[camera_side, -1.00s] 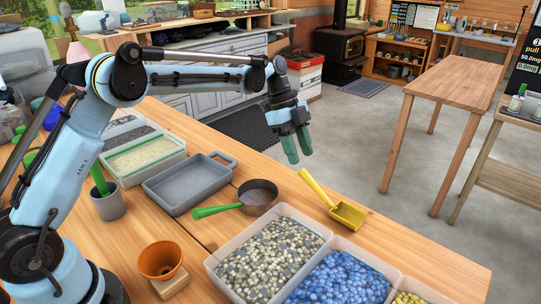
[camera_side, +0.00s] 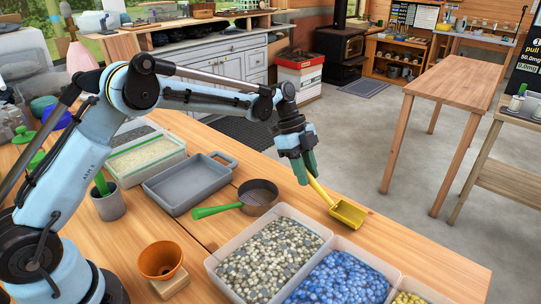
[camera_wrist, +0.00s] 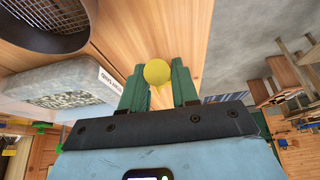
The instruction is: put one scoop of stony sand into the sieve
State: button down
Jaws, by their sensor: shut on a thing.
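My gripper (camera_side: 305,168) is shut on the handle of the yellow scoop (camera_side: 348,214), at the table's right edge. The scoop's bowl looks empty and sits at or just above the wood. In the wrist view the round yellow handle end (camera_wrist: 157,72) shows between the green fingers. The sieve (camera_side: 259,194), a dark round pan with a green handle, lies left of the gripper and shows no sand. A pale bin of mixed grey and cream stones (camera_side: 270,255), apparently the stony sand, stands in front of the sieve; its label shows partly in the wrist view.
A bin of blue stones (camera_side: 345,280) and one of yellow stones (camera_side: 410,298) stand right of the grey one. An empty grey tray (camera_side: 190,183) lies behind left of the sieve. An orange pot (camera_side: 161,260) and a grey cup (camera_side: 109,205) stand nearer my base.

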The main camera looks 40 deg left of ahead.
jog(key=shift+r, duration=2.85)
